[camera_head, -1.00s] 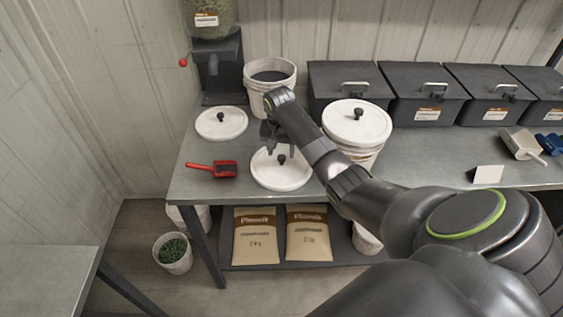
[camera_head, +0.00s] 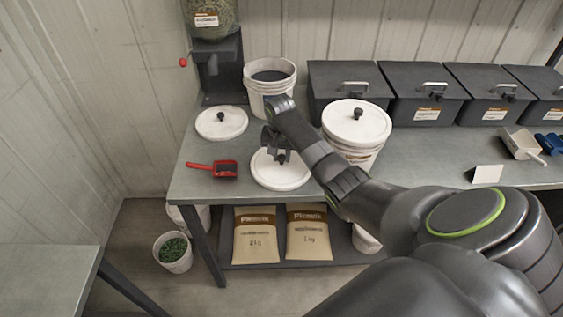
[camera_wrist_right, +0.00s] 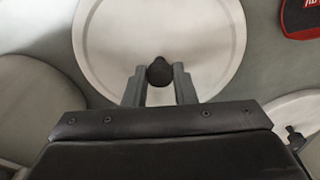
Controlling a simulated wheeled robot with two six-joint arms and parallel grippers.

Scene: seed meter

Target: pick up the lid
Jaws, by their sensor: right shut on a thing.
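A round white lid (camera_head: 281,174) with a dark knob lies flat at the front edge of the grey bench. My right gripper (camera_head: 277,154) is over this lid, its fingers down at the knob. In the right wrist view the two fingers (camera_wrist_right: 159,82) are closed on the dark knob (camera_wrist_right: 159,70), with the white lid (camera_wrist_right: 160,28) around it. A second white lid (camera_head: 221,123) with a knob lies further left on the bench. A third lid (camera_head: 357,121) sits on a white bucket to the right. My left gripper is not in view.
A red scoop (camera_head: 213,168) lies left of the gripped lid. An open white bucket (camera_head: 270,90) stands behind, beside a dark dispenser (camera_head: 222,66). Dark bins (camera_head: 350,82) line the wall. A pale scoop (camera_head: 522,145) and a white card (camera_head: 487,174) lie to the right.

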